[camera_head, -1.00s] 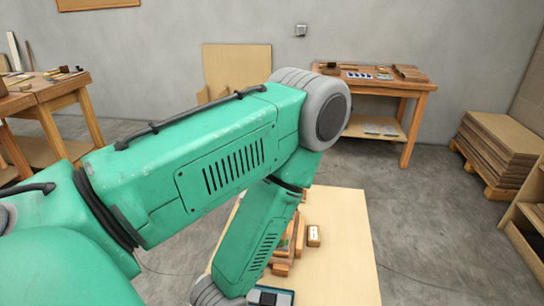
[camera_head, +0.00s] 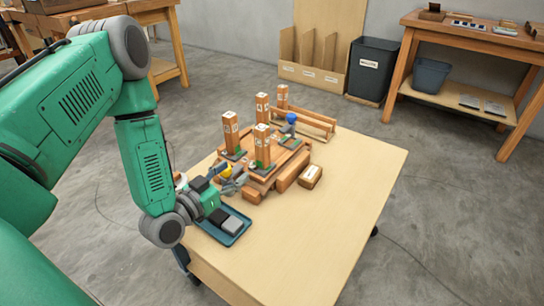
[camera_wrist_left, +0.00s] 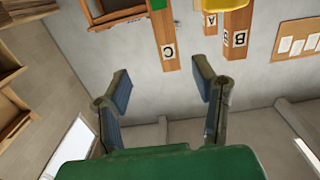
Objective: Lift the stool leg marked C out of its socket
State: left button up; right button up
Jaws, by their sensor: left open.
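In the left wrist view, which is upside down, the square wooden leg marked C (camera_wrist_left: 166,30) shows its black-on-white letter near its free end. Legs A (camera_wrist_left: 209,22) and B (camera_wrist_left: 238,40) are to its right. In the head view several upright legs stand on the wooden stool frame; the front one (camera_head: 262,148) appears to be C, but its letter is too small to read. My left gripper (camera_head: 237,181) is low at the frame's near left side. In the wrist view its open, empty fingers (camera_wrist_left: 162,84) flank the line to C, apart from it. My right gripper is out of view.
A blue tray (camera_head: 231,232) lies on the pale table (camera_head: 318,225) beneath my left wrist. A small labelled block (camera_head: 311,174) lies right of the frame. A blue-topped tool (camera_head: 291,121) is among the legs. The table's right and front are clear.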

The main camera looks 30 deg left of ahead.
aim_at(262, 149)
pick_arm(q)
jog(key=w, duration=0.2)
jog(key=w+b, duration=0.1)
jog(key=w, duration=0.2)
jog(key=w+a+b, duration=0.1)
jog(key=w, duration=0.2)
jog(key=shift+w+f, duration=0.2)
jog(key=w+d, duration=0.1)
jog(key=w+d+b, duration=0.1)
jog(key=shift+w+d+r, duration=0.15)
jog(key=shift+w+r, duration=0.15)
jog(key=shift+w, duration=0.05)
jog(key=w, duration=0.1)
jog(key=w+a+b, duration=0.1)
jog(key=shift+w+a+f, duration=0.1)
jog(key=shift+w+f, duration=0.15)
jog(key=shift+w, duration=0.1)
jog(key=shift+a+f, duration=0.1)
jog(key=shift+a, duration=0.3)
jog(key=shift+d, duration=0.4)
jog(key=c, duration=0.9)
jog(key=shift+d+r, duration=0.25)
grip_shut()
jog(key=shift+d, duration=0.15)
jog(key=shift+r, duration=0.1)
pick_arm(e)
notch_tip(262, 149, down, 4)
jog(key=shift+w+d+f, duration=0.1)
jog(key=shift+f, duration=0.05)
